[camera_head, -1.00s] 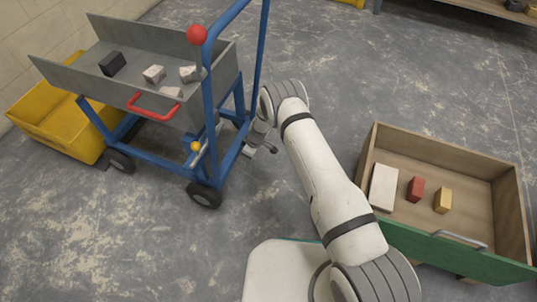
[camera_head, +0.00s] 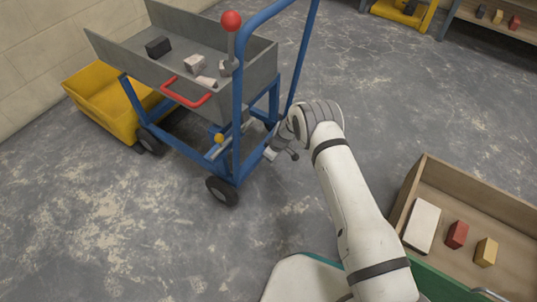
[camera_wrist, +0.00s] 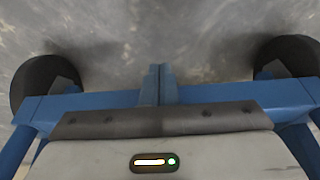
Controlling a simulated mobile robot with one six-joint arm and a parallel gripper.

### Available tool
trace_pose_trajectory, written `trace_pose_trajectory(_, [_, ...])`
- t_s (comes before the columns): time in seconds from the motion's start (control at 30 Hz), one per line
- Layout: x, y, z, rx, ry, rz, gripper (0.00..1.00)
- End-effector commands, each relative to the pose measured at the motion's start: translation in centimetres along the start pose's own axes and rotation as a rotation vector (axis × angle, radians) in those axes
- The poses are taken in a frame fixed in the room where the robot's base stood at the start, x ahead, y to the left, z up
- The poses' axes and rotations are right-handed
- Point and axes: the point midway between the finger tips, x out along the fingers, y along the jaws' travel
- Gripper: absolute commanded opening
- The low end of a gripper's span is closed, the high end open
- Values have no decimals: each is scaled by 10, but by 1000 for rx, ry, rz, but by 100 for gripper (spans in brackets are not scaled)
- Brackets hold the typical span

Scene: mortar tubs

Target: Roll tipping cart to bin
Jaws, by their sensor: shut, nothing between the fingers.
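The tipping cart has a grey tray (camera_head: 257,68) on a blue frame (camera_head: 245,165) with dark wheels. A red handle (camera_head: 185,95), a red-knobbed lever (camera_head: 231,22) and a yellow knob (camera_head: 219,138) are on it. Several dark and pale blocks lie in the tray. A yellow bin (camera_head: 98,103) stands on the floor behind the cart, partly hidden by it. My gripper (camera_head: 270,153) is low at the cart's right side. In the wrist view its shut, empty fingers (camera_wrist: 158,84) are at the blue lower bar (camera_wrist: 235,93) between two wheels; I cannot tell whether they touch it.
A wooden box (camera_head: 408,192) with several blocks is at lower right. A shelf (camera_head: 480,28) and another yellow item (camera_head: 405,14) are at the top right. A block wall (camera_head: 30,60) is at left. Grey floor is open in front of the cart.

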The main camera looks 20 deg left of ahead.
Motion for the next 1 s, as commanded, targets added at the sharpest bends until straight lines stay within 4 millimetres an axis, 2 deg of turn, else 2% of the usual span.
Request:
trace_pose_trajectory(0.13, [-13, 4, 31, 9, -6, -2, 0])
trace_pose_trajectory(0.3, [-58, 4, 26, 4, -2, 0, 0])
trace_pose_trajectory(0.5, [-92, 4, 27, 5, -3, 0, 0])
trace_pose_trajectory(0.7, [-106, 3, 29, 4, -4, -1, 0])
trace_pose_trajectory(1.0, [-112, 6, 27, 7, 1, 6, 0])
